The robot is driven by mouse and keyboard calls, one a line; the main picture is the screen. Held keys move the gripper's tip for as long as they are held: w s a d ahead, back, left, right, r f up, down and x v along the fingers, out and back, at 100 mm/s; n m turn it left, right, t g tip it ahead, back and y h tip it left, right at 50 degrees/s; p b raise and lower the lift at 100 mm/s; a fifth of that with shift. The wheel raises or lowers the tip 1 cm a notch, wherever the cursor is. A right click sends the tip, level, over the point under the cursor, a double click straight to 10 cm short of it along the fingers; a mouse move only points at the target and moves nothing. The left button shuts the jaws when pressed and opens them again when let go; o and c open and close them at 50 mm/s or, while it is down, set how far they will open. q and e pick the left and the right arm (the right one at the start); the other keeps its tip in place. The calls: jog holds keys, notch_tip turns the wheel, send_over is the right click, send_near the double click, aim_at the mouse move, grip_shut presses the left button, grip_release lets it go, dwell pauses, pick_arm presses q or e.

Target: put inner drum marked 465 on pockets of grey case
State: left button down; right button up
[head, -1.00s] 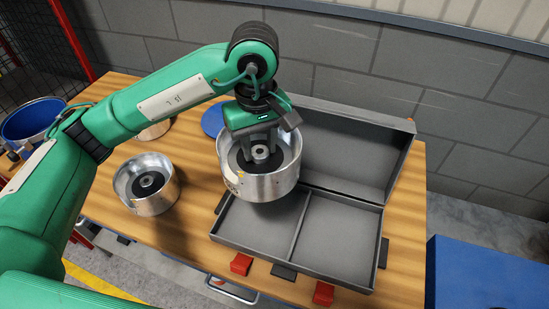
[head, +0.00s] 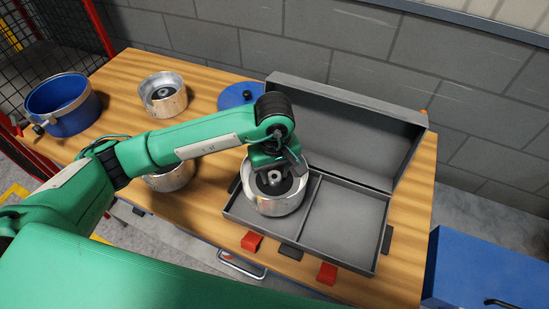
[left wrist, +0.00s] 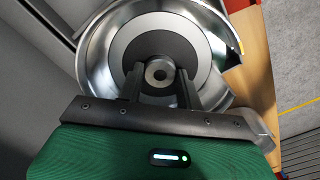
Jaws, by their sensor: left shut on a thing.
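A silver inner drum (head: 275,199) with a dark inside and a central hub sits at the left pocket of the open grey case (head: 345,220). Its number does not show. My left gripper (head: 274,178) is shut on the drum's hub from above. In the left wrist view the fingers (left wrist: 159,82) close on both sides of the hub of the drum (left wrist: 95,60), and its rim has a notch at the right. I cannot tell whether the drum touches the pocket floor. The case's right pocket (head: 345,215) is empty. My right gripper is not in view.
One silver drum (head: 163,95) stands at the back left, and another (head: 172,178) is partly hidden under my left arm. A blue pot (head: 63,105) and a blue lid (head: 238,97) are on the wooden table (head: 210,215). The case's raised lid (head: 350,130) stands behind.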

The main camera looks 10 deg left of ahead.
aim_at(274, 176)
pick_arm(q)
jog(key=shift+f+p, duration=0.3)
jog(key=shift+f, duration=0.5)
notch_tip(274, 176, down, 2)
jog(key=shift+f, duration=0.1)
jog(key=shift+f, duration=0.15)
jog(key=c, duration=0.9)
grip_release()
jog(key=shift+f, duration=0.1)
jog(key=shift+c, duration=0.2)
jog(key=shift+s, duration=0.1)
